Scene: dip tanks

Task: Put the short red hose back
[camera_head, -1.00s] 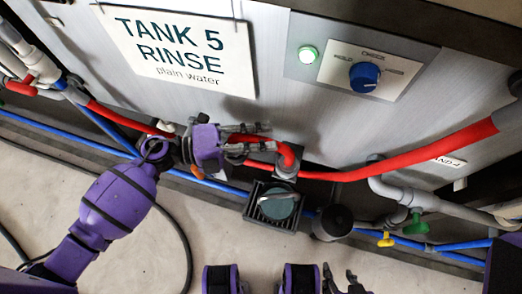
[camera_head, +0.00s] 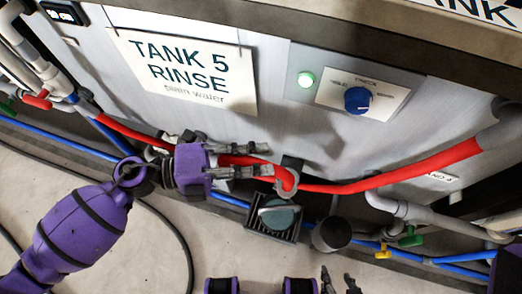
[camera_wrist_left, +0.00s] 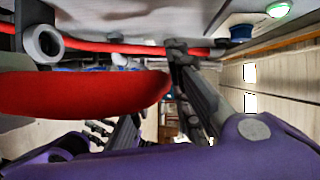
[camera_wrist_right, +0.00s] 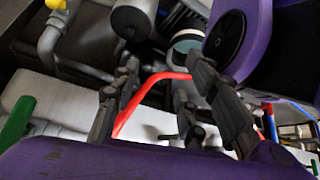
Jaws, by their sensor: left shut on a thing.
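My left gripper (camera_head: 250,160) is in front of the tank wall below the TANK 5 sign, shut on the short red hose (camera_head: 236,160). In the left wrist view a thick red hose (camera_wrist_left: 80,92) fills the near left and reaches the fingers (camera_wrist_left: 185,75). In the head view the red by the fingers runs close to a grey ring-like fitting (camera_head: 287,181); I cannot tell whether they are joined. A grey ring end (camera_wrist_left: 45,42) also shows in the left wrist view. My right gripper (camera_head: 340,282) is low in the head view, open and empty, its fingers (camera_wrist_right: 160,95) apart.
A longer red hose (camera_head: 410,168) runs right along the wall. A pump-like grey block (camera_head: 273,218) and a dark cylinder (camera_head: 332,234) stand below the fitting. Blue pipe (camera_head: 60,136), a green valve (camera_head: 411,237) and a yellow valve (camera_head: 383,251) are near.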

